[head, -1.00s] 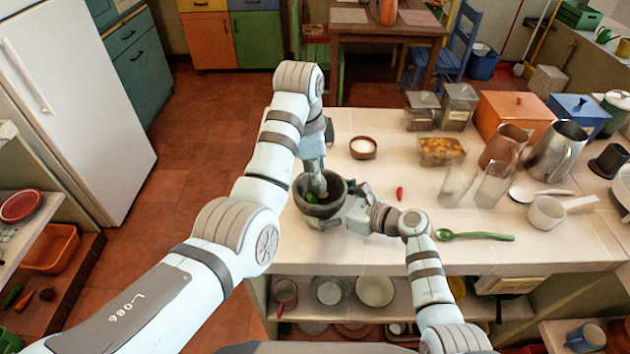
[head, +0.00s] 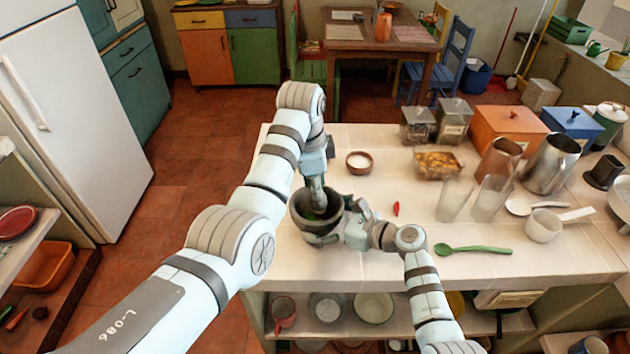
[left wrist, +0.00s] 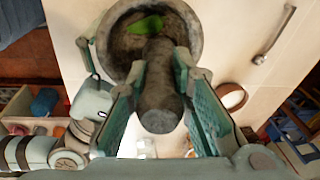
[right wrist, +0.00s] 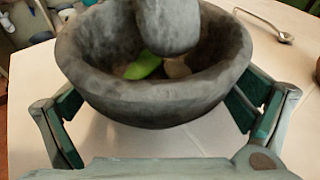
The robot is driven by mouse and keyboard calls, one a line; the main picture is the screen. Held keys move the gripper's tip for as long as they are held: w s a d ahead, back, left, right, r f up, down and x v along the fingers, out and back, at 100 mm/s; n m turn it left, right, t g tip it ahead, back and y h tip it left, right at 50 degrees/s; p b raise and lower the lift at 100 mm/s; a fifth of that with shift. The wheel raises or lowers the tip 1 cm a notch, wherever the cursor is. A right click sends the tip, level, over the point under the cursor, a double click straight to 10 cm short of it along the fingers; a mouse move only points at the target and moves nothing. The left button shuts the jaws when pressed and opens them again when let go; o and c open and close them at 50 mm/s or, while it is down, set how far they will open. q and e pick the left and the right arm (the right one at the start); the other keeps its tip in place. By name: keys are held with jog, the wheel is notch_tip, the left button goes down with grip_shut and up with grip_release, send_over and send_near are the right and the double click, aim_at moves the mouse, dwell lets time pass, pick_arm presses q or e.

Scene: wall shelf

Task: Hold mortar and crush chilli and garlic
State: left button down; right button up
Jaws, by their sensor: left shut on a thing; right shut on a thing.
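The dark stone mortar (head: 300,228) stands on the tiled counter. My right gripper (head: 350,228) is shut on it from the right; in the right wrist view its fingers lie either side of the bowl (right wrist: 150,103). My left gripper (head: 316,180), above the mortar, is shut on the grey stone pestle (left wrist: 160,95), whose lower end is inside the bowl. A green chilli (right wrist: 143,66) lies in the bowl beside the pestle. A small brownish lump (right wrist: 177,67) next to it may be garlic. A red chilli (head: 396,208) lies on the counter, right of the mortar.
A small brown bowl of white stuff (head: 359,162) stands behind the mortar. A green spoon (head: 473,250) lies at the front right. Glasses (head: 455,200), a metal pitcher (head: 551,163) and boxes (head: 509,128) crowd the right side. The counter's front edge is close to the mortar.

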pick_arm(q)
jog(key=shift+f, duration=0.85)
jog(key=shift+f, duration=0.3)
dwell(0.4)
jog(key=shift+r, duration=1.6)
jog(key=shift+s+a, duration=0.75)
jog(key=shift+s, duration=0.05)
jog(key=shift+f, duration=0.45)
